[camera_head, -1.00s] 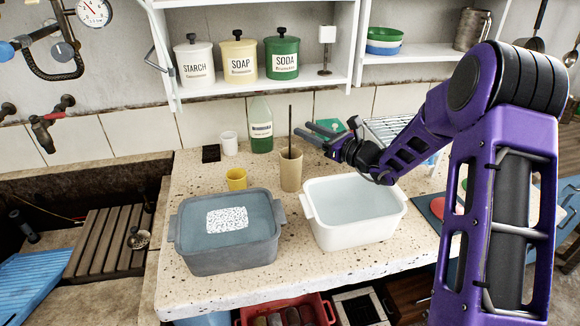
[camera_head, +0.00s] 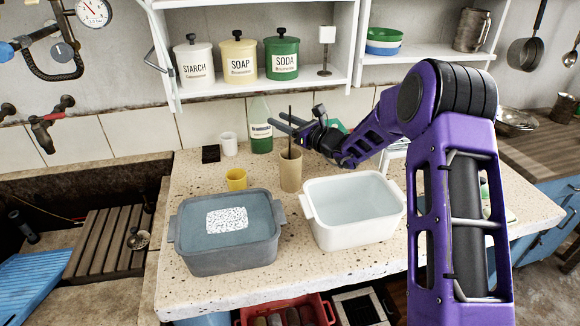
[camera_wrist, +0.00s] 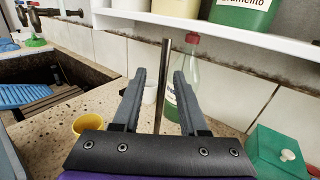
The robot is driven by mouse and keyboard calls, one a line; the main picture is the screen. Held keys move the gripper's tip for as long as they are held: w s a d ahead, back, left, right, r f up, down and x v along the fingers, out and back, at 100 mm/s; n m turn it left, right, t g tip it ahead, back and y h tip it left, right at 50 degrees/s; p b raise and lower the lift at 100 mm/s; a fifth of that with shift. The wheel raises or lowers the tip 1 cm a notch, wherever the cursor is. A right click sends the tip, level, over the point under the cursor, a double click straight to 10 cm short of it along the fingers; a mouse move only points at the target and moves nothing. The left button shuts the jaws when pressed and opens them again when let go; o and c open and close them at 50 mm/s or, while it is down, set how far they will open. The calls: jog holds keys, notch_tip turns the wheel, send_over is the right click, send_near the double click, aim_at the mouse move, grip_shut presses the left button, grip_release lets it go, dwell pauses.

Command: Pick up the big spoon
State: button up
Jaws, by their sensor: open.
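A thin dark upright handle (camera_head: 290,128) stands in a tan cup (camera_head: 290,172) on the speckled counter. It looks like the big spoon's handle; its lower end is hidden in the cup. In the wrist view the handle (camera_wrist: 162,85) rises between my two fingers, a little nearer the right one. My gripper (camera_head: 277,118) is open, its fingers pointing left at the height of the handle's upper part. In the wrist view my gripper (camera_wrist: 160,73) has a gap on both sides of the handle.
A green bottle (camera_head: 262,138) and white cup (camera_head: 229,143) stand behind. A yellow cup (camera_head: 236,179), grey basin (camera_head: 255,257) and white basin (camera_head: 333,243) are in front. A green box (camera_wrist: 283,150) is to the right. A shelf (camera_head: 230,88) overhangs the back.

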grip_shut()
jog(key=shift+r, duration=0.15)
